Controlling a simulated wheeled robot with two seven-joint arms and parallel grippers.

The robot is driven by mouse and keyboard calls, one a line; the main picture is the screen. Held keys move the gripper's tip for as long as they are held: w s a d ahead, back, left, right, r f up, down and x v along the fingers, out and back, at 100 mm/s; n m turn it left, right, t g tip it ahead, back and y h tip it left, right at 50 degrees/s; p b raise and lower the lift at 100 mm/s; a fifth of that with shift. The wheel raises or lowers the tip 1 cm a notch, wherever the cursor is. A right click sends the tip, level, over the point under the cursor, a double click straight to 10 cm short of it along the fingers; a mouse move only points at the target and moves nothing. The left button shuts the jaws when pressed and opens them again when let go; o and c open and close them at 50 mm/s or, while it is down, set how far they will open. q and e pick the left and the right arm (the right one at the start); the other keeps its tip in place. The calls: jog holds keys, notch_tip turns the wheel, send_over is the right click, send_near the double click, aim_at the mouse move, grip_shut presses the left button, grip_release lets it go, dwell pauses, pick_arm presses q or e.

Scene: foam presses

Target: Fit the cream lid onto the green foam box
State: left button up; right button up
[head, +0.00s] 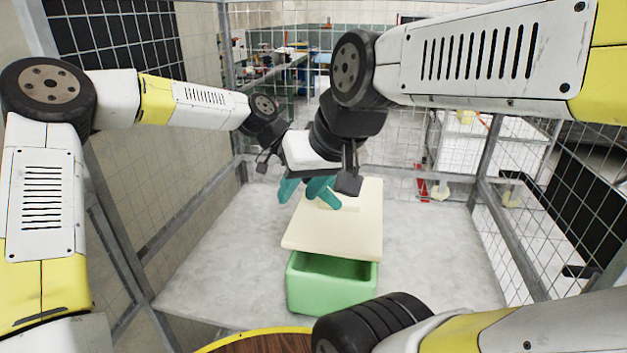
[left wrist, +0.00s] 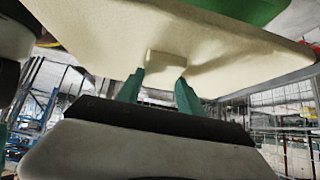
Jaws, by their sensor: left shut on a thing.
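The cream lid (head: 345,237) is a flat slab with a small block handle (head: 349,204). It shows from close up in the left wrist view (left wrist: 110,45). The green foam box (head: 330,297) stands open on the grey table. The lid lies over its back edge and beyond; the front of the cavity shows, and any gap between them cannot be judged. My left gripper (left wrist: 160,88) is shut on the handle; in the head view it is mostly hidden behind my right gripper (head: 307,191). The right gripper's teal fingers look apart and empty, close to the left one.
The grey table (head: 220,260) is clear to both sides of the box. Wire mesh fencing (head: 455,150) encloses it at the back and sides. A round wooden top with a yellow rim (head: 262,343) is at the front edge. My two arms cross close together above the lid.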

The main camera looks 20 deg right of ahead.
pick_arm(q)
notch_tip(320, 180, down, 7)
jog(key=shift+r, duration=0.15)
dwell(0.5)
jog(key=o, duration=1.4)
jog(key=v, duration=0.7)
jog(key=shift+w+a+r, duration=0.2)
jog(key=shift+r, duration=0.1)
